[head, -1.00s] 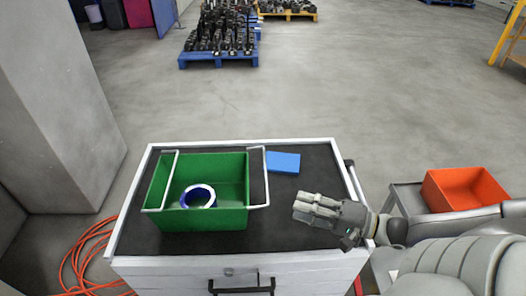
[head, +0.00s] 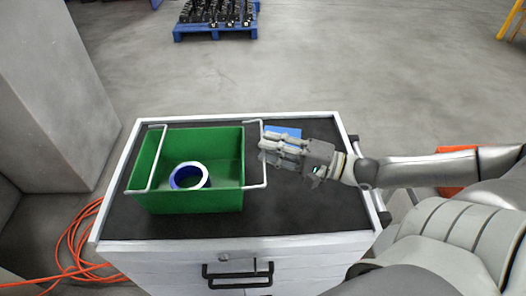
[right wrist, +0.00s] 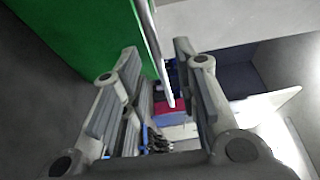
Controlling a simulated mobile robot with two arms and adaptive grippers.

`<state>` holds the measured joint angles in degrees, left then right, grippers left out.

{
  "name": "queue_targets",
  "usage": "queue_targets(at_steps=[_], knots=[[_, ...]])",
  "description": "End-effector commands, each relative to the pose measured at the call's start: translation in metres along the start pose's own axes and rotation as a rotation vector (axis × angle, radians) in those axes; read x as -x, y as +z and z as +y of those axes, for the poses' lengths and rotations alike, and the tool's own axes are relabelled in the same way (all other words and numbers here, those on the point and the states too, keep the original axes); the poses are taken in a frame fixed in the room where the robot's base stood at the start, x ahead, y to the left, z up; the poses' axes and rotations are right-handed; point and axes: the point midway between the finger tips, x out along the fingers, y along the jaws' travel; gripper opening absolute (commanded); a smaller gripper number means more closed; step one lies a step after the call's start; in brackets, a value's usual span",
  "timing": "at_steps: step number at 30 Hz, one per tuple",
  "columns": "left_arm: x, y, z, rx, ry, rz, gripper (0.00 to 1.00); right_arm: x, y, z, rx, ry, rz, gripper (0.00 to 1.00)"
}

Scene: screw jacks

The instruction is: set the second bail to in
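The green crate (head: 190,200) stands on the black top of the cabinet, with a blue-and-white ring (head: 189,177) inside. It has two white wire bails. The left bail (head: 157,160) lies inward across the crate's left part. The right bail (head: 245,123) extends outward past the right wall. My right gripper (head: 261,153) is at the right bail's outer bar. In the right wrist view, my gripper's fingers (right wrist: 157,62) are apart, and the white bail bar (right wrist: 153,45) shows between them; I see no clear contact. The green wall (right wrist: 85,35) is at left. My left gripper is not in view.
A blue block (head: 283,132) lies on the cabinet top (head: 290,212) behind my right gripper, partly hidden. An orange bin (head: 450,160) is at the right, mostly behind my arm. Orange hose (head: 75,245) lies on the floor at left. The cabinet top's front right is clear.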

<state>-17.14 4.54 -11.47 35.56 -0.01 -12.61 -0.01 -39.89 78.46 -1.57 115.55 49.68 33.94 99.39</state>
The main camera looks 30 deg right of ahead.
Motion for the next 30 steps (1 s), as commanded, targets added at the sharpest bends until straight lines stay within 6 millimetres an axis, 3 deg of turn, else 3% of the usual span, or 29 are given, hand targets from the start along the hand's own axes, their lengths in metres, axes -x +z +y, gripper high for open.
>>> queue_targets(at_steps=[9, 22, 29, 30], knots=[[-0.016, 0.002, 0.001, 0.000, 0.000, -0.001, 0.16, -0.020, 0.000, 0.001, 0.001, -0.001, 0.000, 0.28], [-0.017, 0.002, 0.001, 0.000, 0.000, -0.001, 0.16, -0.024, 0.000, 0.000, 0.000, 0.001, 0.000, 0.28], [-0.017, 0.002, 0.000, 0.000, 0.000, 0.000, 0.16, -0.023, 0.000, 0.000, 0.000, 0.001, 0.000, 0.00], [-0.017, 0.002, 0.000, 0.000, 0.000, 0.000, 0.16, -0.023, 0.000, 0.000, 0.000, 0.001, 0.000, 0.00]])
